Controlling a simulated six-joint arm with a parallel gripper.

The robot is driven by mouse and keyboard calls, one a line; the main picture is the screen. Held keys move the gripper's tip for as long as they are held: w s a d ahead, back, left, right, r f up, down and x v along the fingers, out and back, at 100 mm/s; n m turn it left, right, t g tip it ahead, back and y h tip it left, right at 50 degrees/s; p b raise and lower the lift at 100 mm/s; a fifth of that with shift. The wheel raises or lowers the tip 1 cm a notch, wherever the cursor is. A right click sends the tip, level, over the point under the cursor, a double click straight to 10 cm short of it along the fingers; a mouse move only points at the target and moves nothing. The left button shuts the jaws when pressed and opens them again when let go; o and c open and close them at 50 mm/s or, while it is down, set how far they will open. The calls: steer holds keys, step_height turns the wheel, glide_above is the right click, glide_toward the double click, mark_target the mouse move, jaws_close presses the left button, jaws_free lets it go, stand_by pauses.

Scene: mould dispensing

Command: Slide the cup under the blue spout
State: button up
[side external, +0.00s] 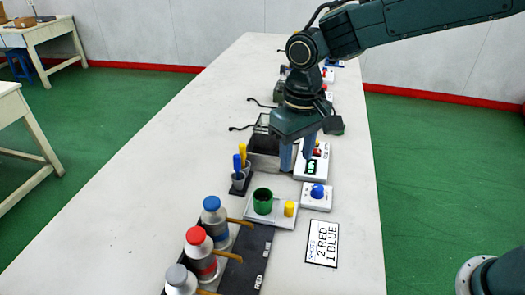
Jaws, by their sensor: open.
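A green cup (263,203) with a dark inside stands upright on a white plate beside a yellow peg. A bottle with a blue cap (214,218) stands on a dark base strip, and a tan spout (240,222) points right from it. The strip carries "BLUE" and "RED" lettering. The cup is behind and to the right of the blue spout's tip, apart from it. My gripper (297,166) is open, pointing down beyond the cup, near a grey box and a white device. Its fingers partly hide those. I see nothing between the fingers.
Red-capped (201,255) and grey-capped (180,280) bottles stand nearer. A card (322,244) reads "2 RED 1 BLUE". A white box with a blue knob (318,190) and a stand with blue and yellow handles (241,178) flank the cup. The table's left side (130,215) is clear.

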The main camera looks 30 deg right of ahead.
mark_target(290, 205)
steer(key=shift+w+a+f, duration=0.1)
steer(key=shift+a+f, duration=0.1)
steer(key=shift+a, duration=0.05)
step_height(290, 205, down, 14)
steer(key=shift+r, duration=0.1)
stand_by(0.8)
steer(key=shift+c, duration=0.2)
jaws_close()
